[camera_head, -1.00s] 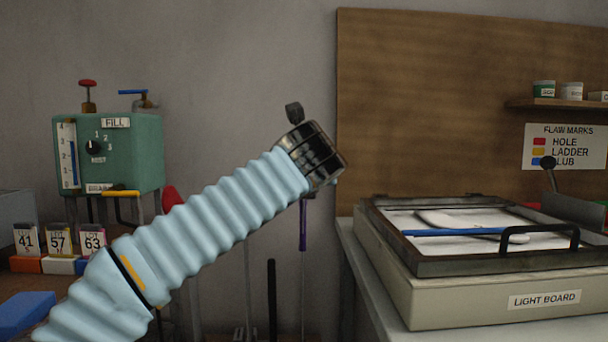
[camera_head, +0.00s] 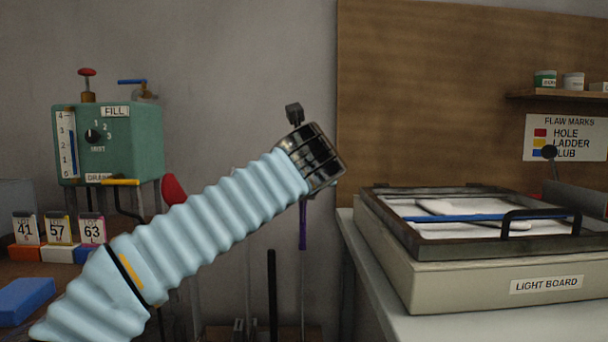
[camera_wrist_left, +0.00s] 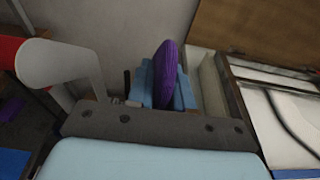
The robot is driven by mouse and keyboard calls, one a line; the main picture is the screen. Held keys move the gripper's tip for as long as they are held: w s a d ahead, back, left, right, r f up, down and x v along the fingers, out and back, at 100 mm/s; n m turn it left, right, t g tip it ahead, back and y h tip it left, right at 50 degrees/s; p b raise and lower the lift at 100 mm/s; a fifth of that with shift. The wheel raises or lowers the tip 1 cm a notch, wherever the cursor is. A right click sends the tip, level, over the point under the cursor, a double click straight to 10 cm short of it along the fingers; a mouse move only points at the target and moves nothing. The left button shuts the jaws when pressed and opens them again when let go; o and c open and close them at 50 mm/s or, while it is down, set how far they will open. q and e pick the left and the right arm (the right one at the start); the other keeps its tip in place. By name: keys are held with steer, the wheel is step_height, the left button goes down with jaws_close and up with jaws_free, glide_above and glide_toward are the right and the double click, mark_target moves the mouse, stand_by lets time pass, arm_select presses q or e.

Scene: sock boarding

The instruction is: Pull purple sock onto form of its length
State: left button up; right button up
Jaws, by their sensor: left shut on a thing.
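The purple sock (camera_head: 302,226) shows in the head view as a thin strip hanging below my left wrist. In the left wrist view the purple sock (camera_wrist_left: 166,72) stands up between the blue fingers of my left gripper (camera_wrist_left: 167,95), which is shut on it. In the head view the fingers are hidden behind the wrist. A white, bent, leg-like shape (camera_wrist_left: 62,63) stands left of the gripper in the left wrist view, apart from the sock. I cannot tell whether it is a form. My right gripper is not in view.
A light board (camera_head: 480,260) with a dark frame and handle stands at the right. A green tank (camera_head: 135,145) and cards 41, 57 and 63 (camera_head: 92,230) are at the left. A red thing (camera_head: 172,188) is partly hidden behind my arm.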

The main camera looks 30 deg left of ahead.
arm_select(q)
steer(key=shift+f+b, duration=0.4)
steer(key=shift+f, duration=0.2)
steer(key=o, duration=0.9)
steer(key=shift+s+d, duration=0.1)
steer(key=p+v, duration=0.1)
steer(key=v, duration=1.2)
steer(key=shift+s+d, duration=0.1)
steer(key=shift+s, duration=0.2)
